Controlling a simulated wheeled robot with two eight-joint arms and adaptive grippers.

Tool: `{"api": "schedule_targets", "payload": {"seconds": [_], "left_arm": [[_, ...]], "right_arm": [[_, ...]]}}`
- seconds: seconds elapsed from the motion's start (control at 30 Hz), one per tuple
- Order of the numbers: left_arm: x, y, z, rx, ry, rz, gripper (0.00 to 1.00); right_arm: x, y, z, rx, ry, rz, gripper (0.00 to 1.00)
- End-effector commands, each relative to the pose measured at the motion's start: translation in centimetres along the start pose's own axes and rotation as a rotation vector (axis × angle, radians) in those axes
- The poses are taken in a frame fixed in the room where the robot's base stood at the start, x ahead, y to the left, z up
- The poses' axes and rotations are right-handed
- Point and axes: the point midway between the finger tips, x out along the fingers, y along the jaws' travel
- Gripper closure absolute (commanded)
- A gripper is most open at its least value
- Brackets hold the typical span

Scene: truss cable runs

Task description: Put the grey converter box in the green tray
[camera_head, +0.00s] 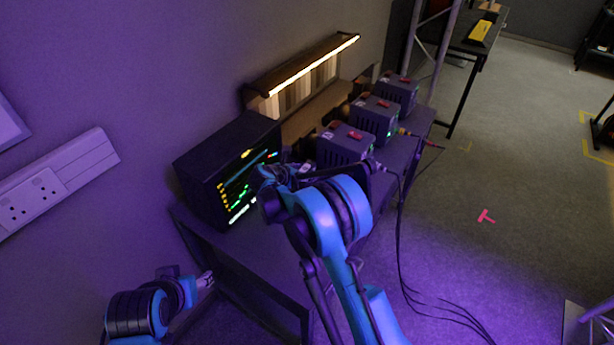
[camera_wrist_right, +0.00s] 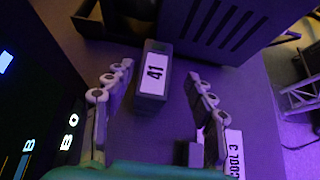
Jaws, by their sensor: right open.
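A small grey box with a white label reading 41 (camera_wrist_right: 152,75), which looks like the converter box, stands in the right wrist view. My right gripper (camera_wrist_right: 155,108) is open, with one finger on each side of the picture and the box between and just beyond them. I cannot tell whether the fingers touch it. In the head view my right gripper (camera_head: 285,172) is over the table beside the monitor, and the arm hides the box. My left gripper (camera_head: 205,280) is low at the left, its jaws too small to read. I cannot make out a green tray.
A dark monitor (camera_head: 232,172) stands left of my right gripper. Several power units with red handles, the nearest one here (camera_head: 343,146), line the table (camera_head: 270,252). Black cables (camera_head: 402,240) hang off its right side. A far table holds a yellow case (camera_head: 480,33).

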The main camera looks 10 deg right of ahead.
Motion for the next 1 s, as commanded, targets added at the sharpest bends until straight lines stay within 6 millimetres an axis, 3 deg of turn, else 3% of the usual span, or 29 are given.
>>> {"api": "schedule_targets", "payload": {"seconds": [0.4, 0.67, 0.87, 0.9, 1.0], "left_arm": [[1.9, 0.0, 1.3, 0.0, 0.0, 0.0, 0.49], [1.8, 0.0, 1.3, 0.0, 0.0, 0.0, 0.49], [1.8, 0.0, 1.3, 0.0, 0.0, 0.0, 0.49], [1.8, 0.0, 1.3, 0.0, 0.0, 0.0, 0.49], [1.9, 0.0, 1.3, 0.0, 0.0, 0.0, 0.49]], "right_arm": [[5.3, 0.7, 0.7, 0.003, 0.001, -0.001, 0.45], [5.7, 0.8, 0.9, 0.002, 0.001, 0.001, 0.45], [5.7, 0.8, 0.9, 0.002, 0.001, 0.001, 0.95], [5.7, 0.8, 0.9, 0.002, 0.001, 0.001, 1.0], [5.7, 0.8, 0.9, 0.002, 0.0, 0.0, 1.0]]}}
